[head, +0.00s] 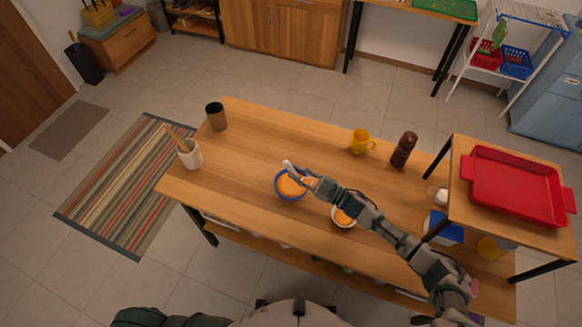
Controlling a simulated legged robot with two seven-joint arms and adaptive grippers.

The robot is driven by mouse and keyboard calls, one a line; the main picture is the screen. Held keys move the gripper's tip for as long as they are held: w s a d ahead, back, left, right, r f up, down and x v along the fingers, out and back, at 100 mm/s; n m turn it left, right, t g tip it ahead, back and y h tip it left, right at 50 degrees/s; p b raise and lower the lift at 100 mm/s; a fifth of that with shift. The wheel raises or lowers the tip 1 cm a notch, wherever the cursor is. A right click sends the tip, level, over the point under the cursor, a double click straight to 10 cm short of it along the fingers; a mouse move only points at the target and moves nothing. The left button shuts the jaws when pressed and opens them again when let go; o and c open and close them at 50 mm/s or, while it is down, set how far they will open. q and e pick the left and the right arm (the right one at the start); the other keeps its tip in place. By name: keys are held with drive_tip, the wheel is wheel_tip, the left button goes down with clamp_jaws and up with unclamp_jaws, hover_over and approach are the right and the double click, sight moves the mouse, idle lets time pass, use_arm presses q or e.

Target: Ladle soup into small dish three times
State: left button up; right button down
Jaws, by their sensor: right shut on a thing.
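A blue-rimmed bowl of orange soup (289,187) stands on the wooden table near its middle. A small white dish (343,217) stands to its right and nearer to me, with some orange in it, partly hidden behind my right arm. My right gripper (306,182) is over the right edge of the soup bowl, shut on a light-coloured handle (289,167), likely the ladle's, which points up and left. The ladle's bowl end is hidden. My left gripper is not in view; only a dark arm part shows at the bottom left.
A white crock with wooden utensils (190,154) and a dark-lidded cup (216,117) stand on the left. A yellow mug (361,141) and brown grinder (403,149) stand at the back right. A red tray (517,187) rests on a raised shelf at right.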

drive_tip(key=shift+s+d+r+p, duration=0.1)
drive_tip(key=shift+s+d+p, duration=0.35)
drive_tip(key=shift+d, duration=0.4)
drive_tip(key=shift+s+d+p, duration=0.3)
drive_tip(key=shift+s+d, duration=0.25)
drive_tip(key=shift+d, duration=0.25)
drive_tip(key=shift+s+r+p+v, duration=1)
drive_tip(key=shift+r+p+v, duration=0.6)
drive_tip(key=shift+v, duration=5.2)
drive_tip(key=m+g+h+p, duration=0.6)
drive_tip(key=m+h+p, duration=0.1)
drive_tip(key=h, duration=0.2)
approach(308, 181)
wheel_tip(308, 181, down, 4)
drive_tip(key=a, duration=0.2)
drive_tip(key=shift+a+f+m+g+h+b, duration=0.1)
drive_tip(key=shift+f+m+g+h+b, duration=0.4)
drive_tip(key=shift+f+g+b, duration=0.65)
